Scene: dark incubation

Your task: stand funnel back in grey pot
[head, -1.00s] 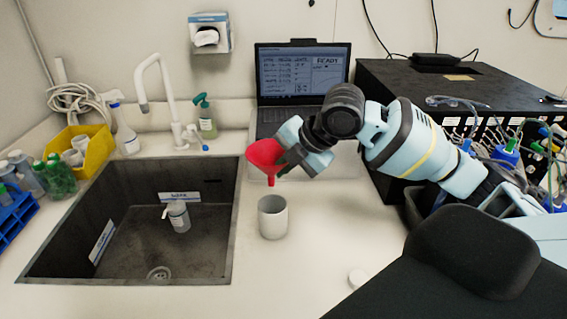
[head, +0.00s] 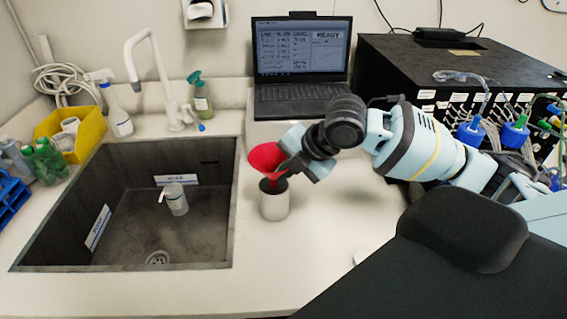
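The red funnel (head: 264,158) is upright, or tilted slightly, with its wide mouth up, right of the sink. My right gripper (head: 284,170) is at the funnel's right side and appears shut on it; the fingertips are partly hidden. The pale grey pot (head: 274,206) stands upright on the counter directly below. The funnel's stem reaches down to the pot's dark opening, and its lower end appears to be inside the rim. My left gripper is not in view.
A laptop (head: 300,75) stands behind, and a black box (head: 440,70) with cables stands at the right. The counter in front of the pot is mostly clear.

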